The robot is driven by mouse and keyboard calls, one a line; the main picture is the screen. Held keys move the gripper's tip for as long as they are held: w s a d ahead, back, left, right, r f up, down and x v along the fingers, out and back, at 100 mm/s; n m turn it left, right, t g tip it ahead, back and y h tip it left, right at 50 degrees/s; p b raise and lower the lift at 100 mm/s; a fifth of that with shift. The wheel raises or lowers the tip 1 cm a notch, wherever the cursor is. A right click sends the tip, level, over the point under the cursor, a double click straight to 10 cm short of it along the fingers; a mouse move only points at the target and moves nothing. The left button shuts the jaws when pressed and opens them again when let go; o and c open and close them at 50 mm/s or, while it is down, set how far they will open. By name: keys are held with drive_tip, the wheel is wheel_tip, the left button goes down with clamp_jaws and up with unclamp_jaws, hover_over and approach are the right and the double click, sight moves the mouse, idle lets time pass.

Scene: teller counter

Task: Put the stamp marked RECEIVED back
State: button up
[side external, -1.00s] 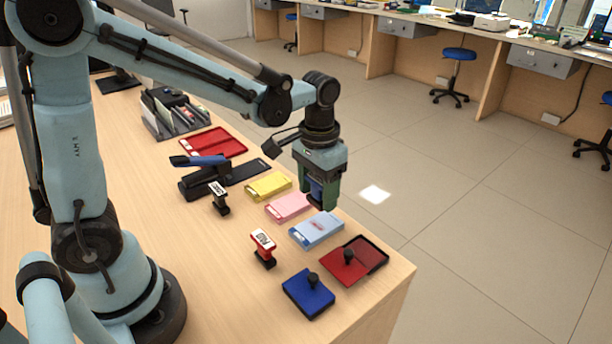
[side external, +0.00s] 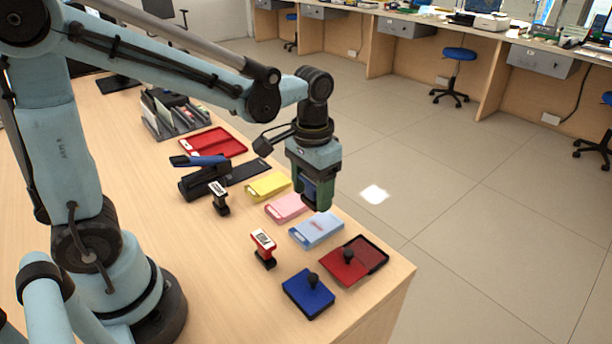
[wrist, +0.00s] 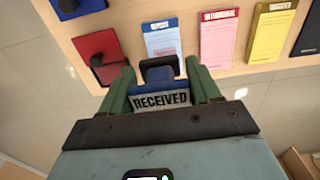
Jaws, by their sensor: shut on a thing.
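My gripper (side external: 317,200) is shut on the blue stamp marked RECEIVED (wrist: 162,99), whose label reads clearly between the fingers in the wrist view. In the side view the stamp is mostly hidden by the fingers. The gripper is near the counter's far edge, beside the pink and light blue slip pads; its height above the counter is hard to tell. The light blue slip pad (side external: 303,236) bears a reddish mark.
A blue ink pad (side external: 300,299) and a red ink pad (side external: 335,271), each with a black knob, lie at the near right. Pink (side external: 280,211) and yellow (side external: 262,190) slip pads, a stapler (side external: 203,180) and a red tray (side external: 212,141) lie further left. Bare wood is at front left.

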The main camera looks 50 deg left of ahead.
drive_tip(key=s+d+r, duration=0.2)
drive_tip(key=s+r, duration=0.1)
drive_tip(key=s, duration=1.1)
drive_tip(key=w+a+f, duration=0.1)
drive_tip(key=a+f, duration=0.1)
drive_tip(key=a, duration=0.2)
drive_tip(key=w+a+f, duration=0.1)
drive_tip(key=a+f, duration=0.2)
drive_tip(key=w+a+f, duration=0.1)
drive_tip(key=a+f, duration=0.1)
drive_tip(key=a, duration=0.2)
drive_tip(key=shift+w+a+f, duration=0.1)
drive_tip(key=shift+a+f, duration=0.15)
drive_tip(key=shift+a, duration=0.1)
drive_tip(key=shift+f, duration=2)
drive_tip(key=shift+f, duration=0.15)
drive_tip(key=o, duration=0.9)
drive_tip(key=shift+c, duration=0.2)
